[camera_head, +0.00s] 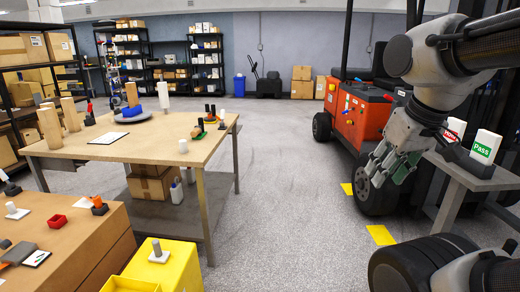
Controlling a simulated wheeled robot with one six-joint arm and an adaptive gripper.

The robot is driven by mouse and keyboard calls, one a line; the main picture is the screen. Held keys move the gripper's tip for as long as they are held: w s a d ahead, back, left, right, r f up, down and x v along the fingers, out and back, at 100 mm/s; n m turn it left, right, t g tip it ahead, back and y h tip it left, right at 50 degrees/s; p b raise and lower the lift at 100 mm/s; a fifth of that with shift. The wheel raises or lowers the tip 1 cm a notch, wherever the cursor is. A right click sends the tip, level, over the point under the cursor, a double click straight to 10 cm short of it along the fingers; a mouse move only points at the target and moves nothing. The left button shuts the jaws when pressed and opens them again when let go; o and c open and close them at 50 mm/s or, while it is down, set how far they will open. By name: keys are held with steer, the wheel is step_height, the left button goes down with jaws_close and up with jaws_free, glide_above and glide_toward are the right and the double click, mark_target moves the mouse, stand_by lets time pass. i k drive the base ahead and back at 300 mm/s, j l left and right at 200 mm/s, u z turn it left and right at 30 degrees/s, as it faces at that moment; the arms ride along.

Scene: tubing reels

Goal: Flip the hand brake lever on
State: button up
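An orange-red forklift (357,112) stands right of centre, behind my arm. My gripper (389,176) hangs from the upper right, pointing down, in front of the forklift's black wheel. Its fingers look spread and empty, and it appears apart from the levers.
A grey side table (478,178) with a green "Pass" block (485,147) stands close right of my gripper. A wooden worktable (110,150) is on the left, with a yellow bin (165,272) in front. Grey floor between is clear. Shelves line the back wall.

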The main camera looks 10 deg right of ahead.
mark_target(387, 96)
steer(key=i+z, duration=0.4)
steer(key=i, duration=0.15)
steer(key=i+z, duration=0.45)
steer(key=i, duration=0.15)
steer(key=i+j+z, duration=0.4)
steer(key=i, duration=0.2)
steer(key=i+j+z, duration=0.35)
steer(key=i+j, duration=0.25)
steer(key=i+j+u, duration=0.15)
steer(key=i, duration=0.35)
steer(key=i+j+u, duration=0.15)
steer(key=i, duration=0.3)
steer(key=j, duration=0.05)
